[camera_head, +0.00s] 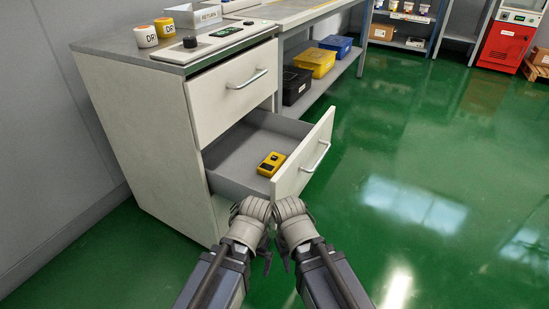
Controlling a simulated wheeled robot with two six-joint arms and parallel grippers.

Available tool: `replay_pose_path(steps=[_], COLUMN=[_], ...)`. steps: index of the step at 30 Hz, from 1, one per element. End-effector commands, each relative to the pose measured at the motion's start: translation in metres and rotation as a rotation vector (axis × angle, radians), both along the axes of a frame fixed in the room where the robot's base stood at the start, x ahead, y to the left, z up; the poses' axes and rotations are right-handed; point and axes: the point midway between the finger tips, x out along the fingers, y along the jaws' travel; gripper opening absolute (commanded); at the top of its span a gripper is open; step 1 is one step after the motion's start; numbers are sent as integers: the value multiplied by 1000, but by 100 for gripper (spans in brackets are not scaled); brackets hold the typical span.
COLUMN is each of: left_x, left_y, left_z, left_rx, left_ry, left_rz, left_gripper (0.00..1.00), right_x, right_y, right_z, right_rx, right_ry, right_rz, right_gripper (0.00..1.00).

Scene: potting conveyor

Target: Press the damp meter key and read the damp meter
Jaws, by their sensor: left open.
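A small yellow handheld device with dark parts on its face, which looks like the damp meter (271,164), lies in the open lower drawer (232,160). Its key and any reading are too small to make out. My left gripper (266,258) is open, in front of and below the drawer, apart from the meter. My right gripper (286,260) is close beside it, and its jaws cannot be made out. Both hands are near the drawer front's lower left corner.
Black, yellow and blue bins (314,62) sit on a shelf beyond. Green floor (430,150) is clear on the right.

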Motion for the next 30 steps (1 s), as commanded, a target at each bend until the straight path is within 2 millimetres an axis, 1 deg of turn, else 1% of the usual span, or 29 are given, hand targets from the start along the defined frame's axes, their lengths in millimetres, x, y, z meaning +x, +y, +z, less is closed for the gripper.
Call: replay_pose_path(steps=[1,10,30], left_x=[0,0,0], left_y=[0,0,0], left_z=[0,0,0], left_rx=[0,0,0], left_ry=[0,0,0], left_rz=[0,0,0], left_gripper=[100,100,100], right_x=[0,0,0], right_y=[0,0,0], right_z=[0,0,0], right_rx=[0,0,0], right_ry=[0,0,0], right_rz=[0,0,0], right_gripper=[33,0,0])
